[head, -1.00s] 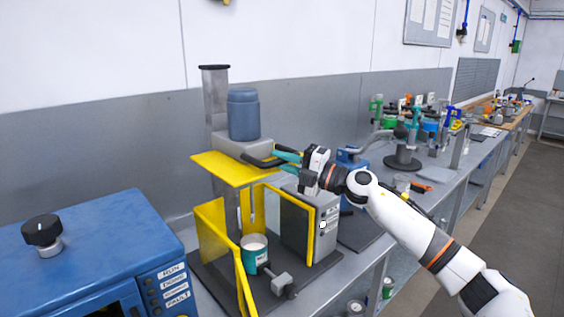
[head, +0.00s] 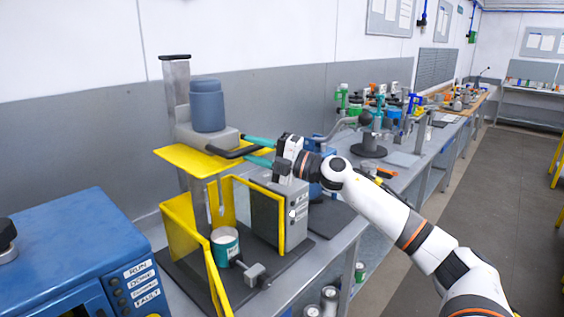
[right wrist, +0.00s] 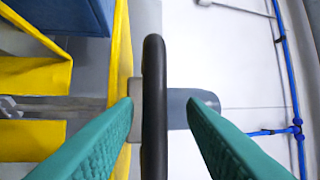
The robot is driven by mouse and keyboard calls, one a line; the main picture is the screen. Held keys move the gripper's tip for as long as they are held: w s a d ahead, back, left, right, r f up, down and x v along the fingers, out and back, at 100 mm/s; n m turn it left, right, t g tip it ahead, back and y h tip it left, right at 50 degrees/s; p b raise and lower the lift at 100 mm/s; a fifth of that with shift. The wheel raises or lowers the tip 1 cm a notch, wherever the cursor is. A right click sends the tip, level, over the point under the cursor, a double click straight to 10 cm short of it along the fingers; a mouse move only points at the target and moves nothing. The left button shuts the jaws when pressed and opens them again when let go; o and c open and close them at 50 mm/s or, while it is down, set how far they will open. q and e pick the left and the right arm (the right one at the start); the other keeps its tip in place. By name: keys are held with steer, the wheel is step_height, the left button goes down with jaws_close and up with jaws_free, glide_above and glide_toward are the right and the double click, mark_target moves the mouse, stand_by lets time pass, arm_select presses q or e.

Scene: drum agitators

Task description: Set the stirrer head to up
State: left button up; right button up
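The stirrer head is a grey block (head: 196,137) carrying a blue-grey motor (head: 207,105) on a steel column (head: 177,82). It stands high above a white-and-teal can (head: 225,245). A black handle (head: 232,152) sticks out of the head to the right. My right gripper (head: 252,150) is at this handle. In the right wrist view the handle (right wrist: 153,110) runs between the two teal fingers of my right gripper (right wrist: 160,103), with a gap on each side. The fingers are open. My left gripper is not in view.
A yellow plate (head: 190,160) lies under the head. Yellow guard panels (head: 182,238) and a grey control box (head: 262,213) stand around the can. A blue machine (head: 75,255) is at the front left. More stirring equipment (head: 375,120) stands along the bench to the right.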

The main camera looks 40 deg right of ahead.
steer(key=b+v, duration=0.4)
steer(key=v, duration=0.6)
steer(key=shift+b, duration=0.35)
steer(key=shift+s, duration=0.1)
